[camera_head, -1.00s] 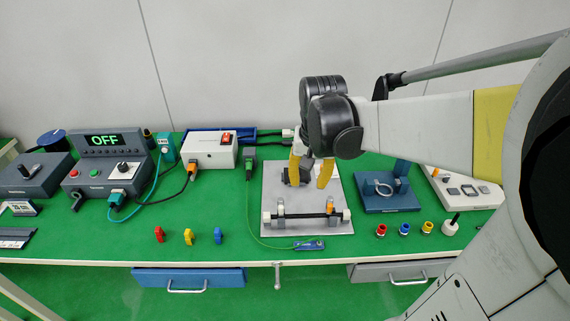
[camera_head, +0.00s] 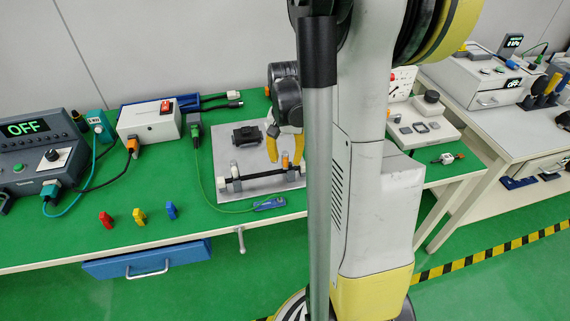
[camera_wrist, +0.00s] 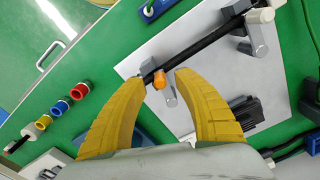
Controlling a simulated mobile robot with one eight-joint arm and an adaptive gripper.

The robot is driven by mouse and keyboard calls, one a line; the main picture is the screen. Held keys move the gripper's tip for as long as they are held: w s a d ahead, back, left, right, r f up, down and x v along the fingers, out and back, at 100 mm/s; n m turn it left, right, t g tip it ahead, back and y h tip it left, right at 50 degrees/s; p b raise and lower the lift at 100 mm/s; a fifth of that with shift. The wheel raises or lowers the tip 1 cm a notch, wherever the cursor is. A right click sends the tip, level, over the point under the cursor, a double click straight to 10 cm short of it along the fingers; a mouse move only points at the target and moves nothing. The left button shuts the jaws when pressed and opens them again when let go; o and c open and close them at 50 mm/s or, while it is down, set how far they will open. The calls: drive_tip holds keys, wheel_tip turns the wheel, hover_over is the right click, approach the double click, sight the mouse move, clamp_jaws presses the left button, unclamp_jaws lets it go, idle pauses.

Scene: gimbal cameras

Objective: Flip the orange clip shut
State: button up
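The orange clip (camera_head: 285,159) sits on a black bar (camera_head: 255,176), held by grey supports on a light grey plate (camera_head: 215,160). In the wrist view the clip (camera_wrist: 160,78) shows with a grey lever-like piece beside it. My gripper (camera_wrist: 161,75) is open, its two yellow curved fingers on either side of the clip in that view. I cannot tell whether either finger touches it. In the head view my gripper (camera_head: 285,151) is near the right end of the bar, partly hidden by my arm.
A black block (camera_head: 247,135) stands on the plate behind the bar; it also shows by the right finger in the wrist view (camera_wrist: 238,112). A blue tool (camera_head: 270,203) with a green cord lies in front.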

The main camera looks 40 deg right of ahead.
drive_tip(key=shift+f, duration=0.5)
drive_tip(key=shift+c, duration=0.4)
clamp_jaws()
drive_tip(key=shift+s+d+n+p, duration=0.15)
drive_tip(key=shift+s+d+n, duration=0.1)
drive_tip(key=shift+n, duration=0.4)
drive_tip(key=shift+s+d+n+p, duration=0.15)
drive_tip(key=shift+d+n, duration=0.1)
drive_tip(key=shift+n, duration=0.4)
drive_tip(key=shift+o, duration=0.4)
unclamp_jaws()
drive_tip(key=shift+r, duration=0.2)
